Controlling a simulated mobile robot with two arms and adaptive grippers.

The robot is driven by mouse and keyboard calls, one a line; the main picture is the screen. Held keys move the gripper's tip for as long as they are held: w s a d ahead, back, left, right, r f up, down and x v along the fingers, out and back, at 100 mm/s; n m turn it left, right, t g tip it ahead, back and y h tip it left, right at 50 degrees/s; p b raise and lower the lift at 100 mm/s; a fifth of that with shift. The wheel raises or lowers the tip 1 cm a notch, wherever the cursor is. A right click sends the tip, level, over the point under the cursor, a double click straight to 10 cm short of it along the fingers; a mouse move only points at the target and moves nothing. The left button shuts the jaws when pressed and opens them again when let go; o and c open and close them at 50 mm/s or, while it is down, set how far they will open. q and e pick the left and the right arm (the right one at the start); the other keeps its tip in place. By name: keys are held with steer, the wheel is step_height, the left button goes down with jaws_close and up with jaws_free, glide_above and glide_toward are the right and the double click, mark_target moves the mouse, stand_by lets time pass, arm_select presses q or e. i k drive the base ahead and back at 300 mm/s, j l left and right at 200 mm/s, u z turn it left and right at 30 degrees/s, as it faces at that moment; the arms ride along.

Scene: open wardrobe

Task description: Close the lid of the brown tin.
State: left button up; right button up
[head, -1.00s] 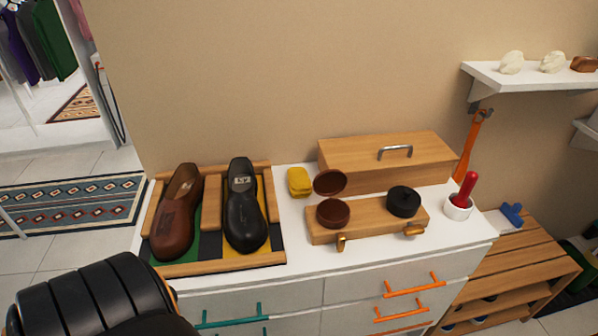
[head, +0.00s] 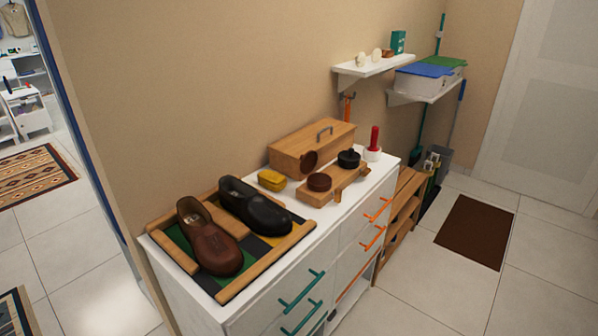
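The brown tin (head: 319,182) sits on a small wooden board (head: 335,190) on top of the white dresser. Its round brown lid (head: 309,161) stands raised and tilted behind it, so the tin is open. A black tin (head: 349,158) sits on the same board to the right, and it looks shut. Neither of my grippers shows in the head view now.
A wooden box with a handle (head: 312,146) stands behind the board. A yellow sponge-like block (head: 271,180), a shoe tray (head: 160,247) with a brown and a black shoe, and a white cup with a red handle (head: 373,152) share the dresser (head: 330,225).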

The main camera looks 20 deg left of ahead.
mark_target(308, 161)
steer(key=k+j+z, duration=0.15)
steer(key=j, duration=0.25)
steer(key=j+z, duration=0.1)
steer(key=j, duration=0.25)
steer(key=k+j+z, duration=0.15)
steer(key=j, duration=0.2)
steer(key=k+j+z, duration=0.1)
steer(key=j, duration=0.25)
steer(key=k+j+z, duration=0.15)
steer(key=j, duration=0.2)
steer(key=j+z, duration=0.1)
steer(key=j, duration=0.5)
steer(key=k+j+z, duration=0.1)
steer(key=j, duration=0.55)
steer(key=k+j+z, duration=0.1)
steer(key=j, duration=0.5)
steer(key=k+j+z, duration=0.1)
steer(key=j, duration=0.5)
